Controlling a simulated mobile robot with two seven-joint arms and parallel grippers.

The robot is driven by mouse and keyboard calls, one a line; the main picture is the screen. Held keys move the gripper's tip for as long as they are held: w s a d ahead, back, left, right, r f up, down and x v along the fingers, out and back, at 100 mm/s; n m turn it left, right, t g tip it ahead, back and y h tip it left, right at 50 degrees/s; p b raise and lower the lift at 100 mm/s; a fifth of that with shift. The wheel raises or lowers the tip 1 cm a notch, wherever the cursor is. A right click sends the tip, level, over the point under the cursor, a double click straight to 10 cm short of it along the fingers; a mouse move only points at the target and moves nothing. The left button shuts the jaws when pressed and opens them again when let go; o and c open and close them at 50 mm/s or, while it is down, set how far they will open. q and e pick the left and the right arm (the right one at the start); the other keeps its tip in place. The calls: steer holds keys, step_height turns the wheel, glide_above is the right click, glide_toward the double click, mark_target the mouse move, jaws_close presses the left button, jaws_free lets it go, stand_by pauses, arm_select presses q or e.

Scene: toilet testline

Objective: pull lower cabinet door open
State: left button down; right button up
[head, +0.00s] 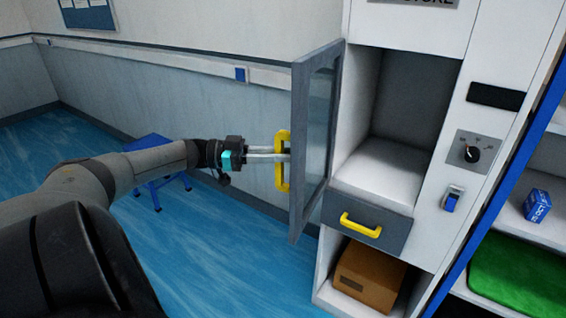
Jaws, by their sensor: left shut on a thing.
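A grey-framed glass cabinet door (319,128) stands swung open to the left, seen nearly edge-on. A yellow handle (282,180) is on its outer face. My left gripper (284,154) is shut on this yellow handle, its fingers reaching it from the left. The white cabinet (446,130) behind the door shows an open, empty upper compartment (405,105). Below it is a grey drawer (367,222) with its own yellow handle (361,226). My right gripper is not in view.
A brown box (369,276) sits in the open space under the drawer. A blue stool (158,172) stands on the floor behind my left arm. A shelf at right holds a blue box (537,205) and green cloth (517,272). Blue floor at left is mostly clear.

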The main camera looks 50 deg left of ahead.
arm_select(q)
steer(key=shift+s+a, duration=0.1)
steer(key=shift+a, duration=0.45)
steer(key=c, duration=0.8)
jaws_free()
steer(key=b+v, duration=0.5)
steer(key=v, duration=1)
